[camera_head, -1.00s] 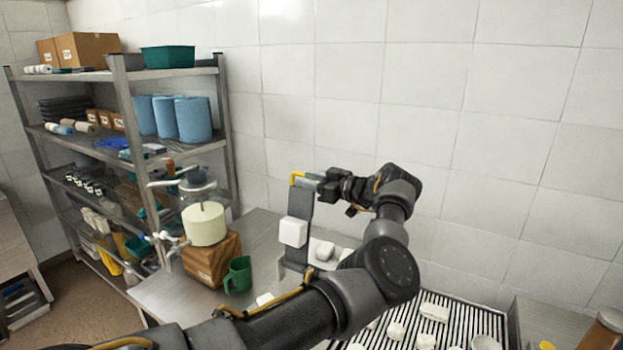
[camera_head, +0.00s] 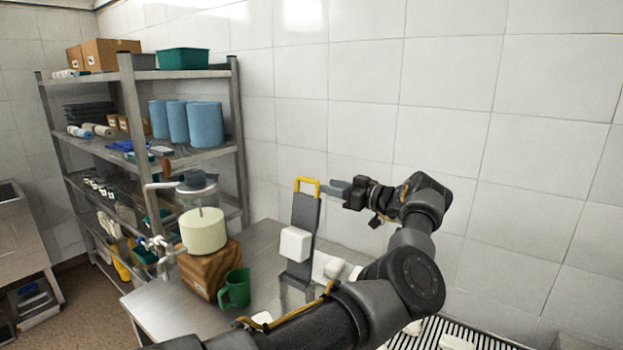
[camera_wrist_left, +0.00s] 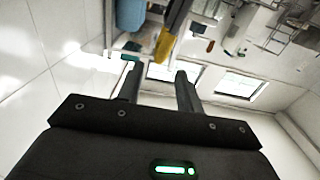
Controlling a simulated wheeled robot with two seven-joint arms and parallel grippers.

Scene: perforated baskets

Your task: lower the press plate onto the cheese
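The cheese press has a dark grey lever (camera_head: 306,214) with a yellow handle (camera_head: 307,182) on top; it stands nearly upright on the steel table. A white block (camera_head: 295,243) shows against the lever's front, probably the press plate. A white piece (camera_head: 335,268), perhaps the cheese, sits low behind my forearm, partly hidden. My left gripper (camera_head: 333,188) is just right of the handle, fingers pointing left. In the left wrist view its fingers (camera_wrist_left: 158,80) are apart with nothing between them, and the yellow handle (camera_wrist_left: 163,45) lies beyond the tips. My right gripper is out of view.
A green mug (camera_head: 235,289) stands left of the lever. A loaded shelf (camera_head: 135,150) stands left, a tiled wall behind. A ribbed rack (camera_head: 435,333) lies at lower right.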

